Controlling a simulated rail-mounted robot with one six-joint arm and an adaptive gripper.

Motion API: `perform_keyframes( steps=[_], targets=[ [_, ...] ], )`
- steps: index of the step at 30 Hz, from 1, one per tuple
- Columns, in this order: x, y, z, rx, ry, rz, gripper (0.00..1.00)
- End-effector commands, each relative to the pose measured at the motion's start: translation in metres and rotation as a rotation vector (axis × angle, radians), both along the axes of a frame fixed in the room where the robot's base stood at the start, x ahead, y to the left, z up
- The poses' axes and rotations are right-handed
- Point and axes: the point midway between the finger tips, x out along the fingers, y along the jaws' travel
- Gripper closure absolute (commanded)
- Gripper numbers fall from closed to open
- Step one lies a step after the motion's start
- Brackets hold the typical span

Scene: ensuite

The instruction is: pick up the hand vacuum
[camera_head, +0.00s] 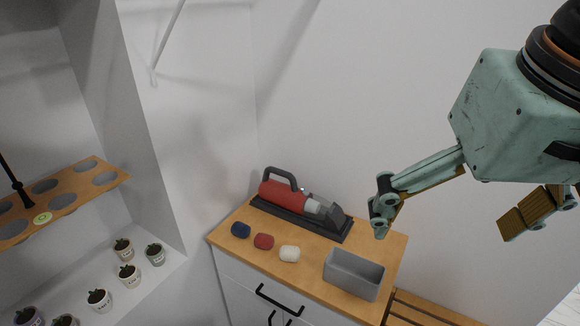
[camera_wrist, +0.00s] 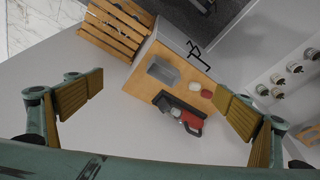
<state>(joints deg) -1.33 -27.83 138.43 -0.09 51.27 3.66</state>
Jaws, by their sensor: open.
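The hand vacuum (camera_head: 285,196) has a red body, a dark grey handle and a clear nozzle section. It lies in a dark tray-like base (camera_head: 297,222) at the back of the wooden-topped cabinet (camera_head: 325,255). In the wrist view the hand vacuum (camera_wrist: 190,118) is seen from above, between my fingers and well beyond them. My gripper (camera_head: 455,215) is open and empty, high to the right of the vacuum in the head view. In the wrist view my gripper (camera_wrist: 160,107) shows its two padded fingers spread wide, touching nothing.
A grey open bin (camera_head: 355,273) stands at the cabinet's right front. Blue (camera_head: 240,230), red (camera_head: 263,241) and white (camera_head: 289,253) small rounded items lie before the vacuum. A slatted wooden bench (camera_head: 425,310) adjoins on the right. Several potted plants (camera_head: 129,274) stand in the left alcove, below a wooden shelf (camera_head: 75,192).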

Motion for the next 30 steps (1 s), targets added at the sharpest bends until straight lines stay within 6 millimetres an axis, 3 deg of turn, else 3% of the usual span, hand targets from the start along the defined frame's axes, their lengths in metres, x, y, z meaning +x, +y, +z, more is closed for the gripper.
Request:
perform_keyframes(
  steps=[15, 30],
  targets=[
    [0.089, 0.016, 0.03, 0.026, 0.043, -0.055, 0.03],
    [0.177, 0.037, 0.041, 0.047, 0.083, -0.113, 0.03]
  ],
)
